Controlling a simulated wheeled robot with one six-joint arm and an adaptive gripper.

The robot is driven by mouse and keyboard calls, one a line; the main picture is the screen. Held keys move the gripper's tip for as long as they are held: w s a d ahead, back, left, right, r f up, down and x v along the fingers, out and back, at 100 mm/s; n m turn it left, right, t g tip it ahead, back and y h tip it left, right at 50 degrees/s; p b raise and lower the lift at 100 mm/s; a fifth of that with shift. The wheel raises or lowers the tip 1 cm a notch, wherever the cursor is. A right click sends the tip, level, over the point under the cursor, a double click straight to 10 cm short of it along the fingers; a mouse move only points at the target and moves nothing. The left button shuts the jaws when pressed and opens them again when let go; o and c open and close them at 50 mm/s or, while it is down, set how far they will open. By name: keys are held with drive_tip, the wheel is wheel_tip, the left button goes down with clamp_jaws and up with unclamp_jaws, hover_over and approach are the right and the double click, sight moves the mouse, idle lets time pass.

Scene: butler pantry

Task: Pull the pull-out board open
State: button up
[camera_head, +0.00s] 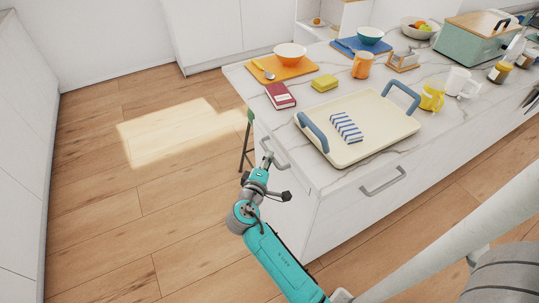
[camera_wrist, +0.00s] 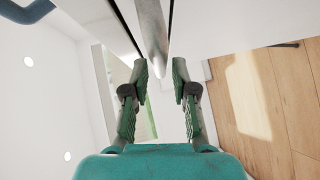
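The pull-out board's white front (camera_head: 286,171) appears to be at the left end of the island, just under the marble top. Its grey bar handle (camera_head: 274,151) is there, and in the wrist view the handle (camera_wrist: 153,35) runs down from the top edge. My gripper (camera_head: 266,160) is at this handle. No clear gap shows the board pulled out.
A second handle (camera_head: 382,182) is on the island's long front. A cream tray (camera_head: 375,140) with blue handles and a red book (camera_head: 280,95) lie on top near the edge. Wooden floor (camera_head: 150,200) to the left is clear.

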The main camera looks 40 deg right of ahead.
drive_tip(key=shift+x, duration=1.45)
clamp_jaws()
drive_tip(key=w+a, duration=0.4)
drive_tip(key=a, duration=1)
drive_tip(key=w+a, duration=0.4)
drive_tip(key=a, duration=1)
unclamp_jaws()
